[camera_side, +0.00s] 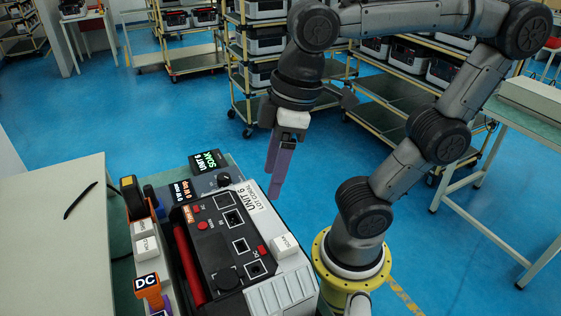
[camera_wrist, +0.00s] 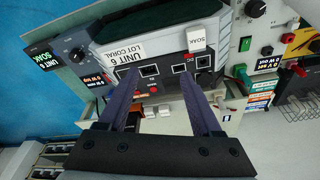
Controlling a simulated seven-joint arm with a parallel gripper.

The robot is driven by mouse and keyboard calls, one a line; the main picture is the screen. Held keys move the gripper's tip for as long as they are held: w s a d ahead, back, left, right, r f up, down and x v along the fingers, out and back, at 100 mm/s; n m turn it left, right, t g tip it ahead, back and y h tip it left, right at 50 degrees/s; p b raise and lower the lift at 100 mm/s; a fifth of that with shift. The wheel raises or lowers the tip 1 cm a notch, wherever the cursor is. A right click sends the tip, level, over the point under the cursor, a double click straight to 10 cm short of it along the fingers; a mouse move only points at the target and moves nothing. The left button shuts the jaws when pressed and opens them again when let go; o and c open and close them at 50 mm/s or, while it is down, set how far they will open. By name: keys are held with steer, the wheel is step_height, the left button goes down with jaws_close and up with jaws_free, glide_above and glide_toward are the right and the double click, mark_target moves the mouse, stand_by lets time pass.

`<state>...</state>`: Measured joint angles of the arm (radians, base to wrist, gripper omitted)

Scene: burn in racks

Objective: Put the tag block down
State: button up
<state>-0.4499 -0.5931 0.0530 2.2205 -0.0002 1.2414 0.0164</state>
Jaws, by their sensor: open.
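A white tag block (camera_side: 285,243) marked SOAK lies on the right edge of the top of the unit labelled UNIT 6, LOT CORAL (camera_side: 212,250). The block also shows in the wrist view (camera_wrist: 196,38), by the unit's edge, beyond the right fingertip. My gripper (camera_side: 273,184) is open, with purple fingers pointing down, and stands behind and above the unit in the side view. In the wrist view nothing is between the fingertips (camera_wrist: 158,78), and the block is apart from them.
Two more white tag blocks, one marked HOLD (camera_side: 147,248), stand on a narrow holder left of the unit, near an orange DC connector (camera_side: 147,282). A display (camera_side: 207,161) reads UNIT 6 SOAK. A pale bench (camera_side: 60,240) holds a black pen-like item. Shelves (camera_side: 395,85) stand behind.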

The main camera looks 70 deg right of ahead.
steer(key=w+d+f+m+t+h, duration=0.1)
steer(key=d+f+m+t, duration=0.2)
steer(key=d+m, duration=0.2)
steer(key=shift+w+d+f, duration=0.2)
steer(key=shift+d+f, duration=0.15)
steer(key=shift+d, duration=0.75)
steer(key=shift+c, duration=0.3)
